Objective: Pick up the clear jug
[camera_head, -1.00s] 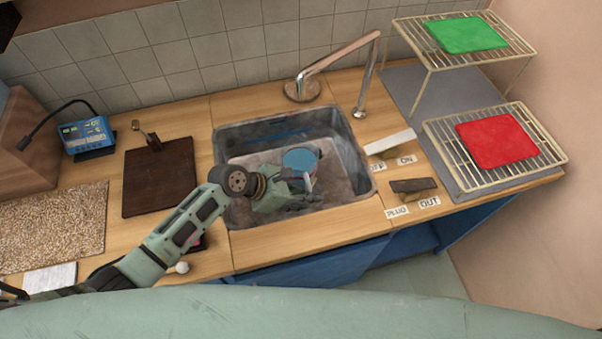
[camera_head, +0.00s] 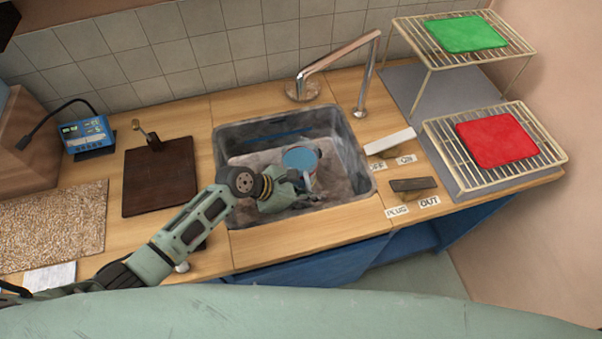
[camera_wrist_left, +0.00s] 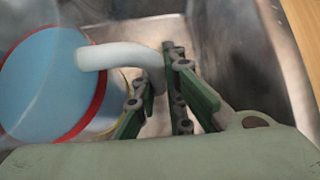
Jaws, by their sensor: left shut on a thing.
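The jug (camera_head: 299,157), with light-blue contents or inside and a pale handle, is in the sink basin (camera_head: 362,178). In the left wrist view the jug (camera_wrist_left: 45,85) is at the left, with a red rim band and a thick whitish handle (camera_wrist_left: 105,56) reaching right. My left gripper (camera_head: 312,192) is down in the sink on the near side of the jug. In the wrist view its green fingers (camera_wrist_left: 158,92) are closed around the handle's outer part. I cannot tell whether the jug touches the sink floor. My right gripper is not in view.
The sink walls stand close around the gripper. A tap (camera_head: 340,52) rises behind the sink. A white lever (camera_head: 390,142) and a dark lever (camera_head: 413,185) lie to its right, beside wire racks with a red board (camera_head: 497,140) and a green board (camera_head: 467,34). A dark board (camera_head: 160,178) lies left.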

